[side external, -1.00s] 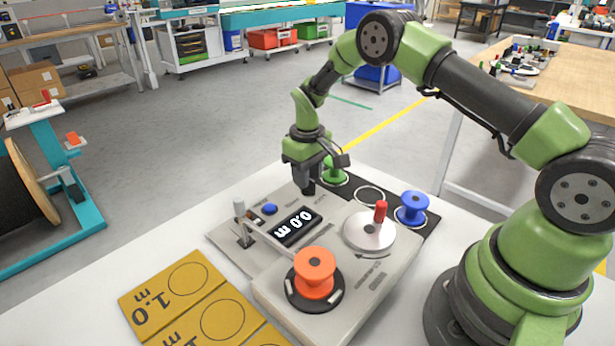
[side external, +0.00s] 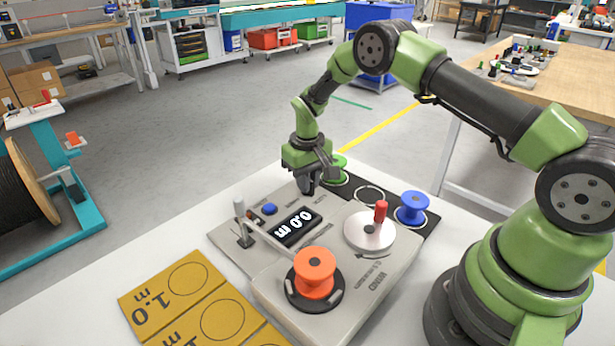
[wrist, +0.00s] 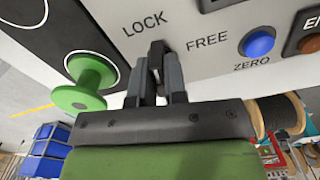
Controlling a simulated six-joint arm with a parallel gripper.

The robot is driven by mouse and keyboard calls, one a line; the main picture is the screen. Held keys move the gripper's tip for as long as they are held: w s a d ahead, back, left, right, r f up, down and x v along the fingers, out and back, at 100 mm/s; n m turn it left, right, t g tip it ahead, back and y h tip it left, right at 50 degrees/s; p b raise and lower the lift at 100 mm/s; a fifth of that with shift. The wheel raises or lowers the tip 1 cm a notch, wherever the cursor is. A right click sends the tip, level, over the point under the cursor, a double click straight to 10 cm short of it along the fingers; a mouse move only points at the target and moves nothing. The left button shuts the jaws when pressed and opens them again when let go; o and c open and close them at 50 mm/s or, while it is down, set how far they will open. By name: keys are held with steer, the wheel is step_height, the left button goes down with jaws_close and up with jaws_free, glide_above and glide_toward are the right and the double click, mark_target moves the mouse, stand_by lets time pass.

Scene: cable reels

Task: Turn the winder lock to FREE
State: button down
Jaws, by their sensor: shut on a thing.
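The winder (side external: 345,275) is a light grey box on the white table. Its lock is a small dark knob, seen in the wrist view (wrist: 156,50) between the printed words LOCK on the left and FREE on the right. My gripper (side external: 308,188) is down at the winder's far edge; in the wrist view its two dark fingers (wrist: 160,80) are shut on the lock knob, one on each side. The fingers hide much of the knob, so I cannot tell which word it points to. In the side view the knob is hidden by my gripper.
A green spool (side external: 338,172) stands close beside my gripper, and a blue spool (side external: 412,208) is further right. An orange spool (side external: 315,270) and a crank disc with a red handle (side external: 368,232) sit on the winder. The display (side external: 295,227) reads 0.0 m.

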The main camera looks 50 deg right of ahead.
steer(key=m, duration=0.3)
steer(key=shift+m, duration=0.3)
steer(key=m, duration=0.4)
steer(key=shift+m, duration=1.1)
steer(key=shift+m, duration=1.1)
steer(key=m, duration=0.4)
steer(key=c, duration=1.2)
jaws_free()
steer(key=shift+r, duration=0.15)
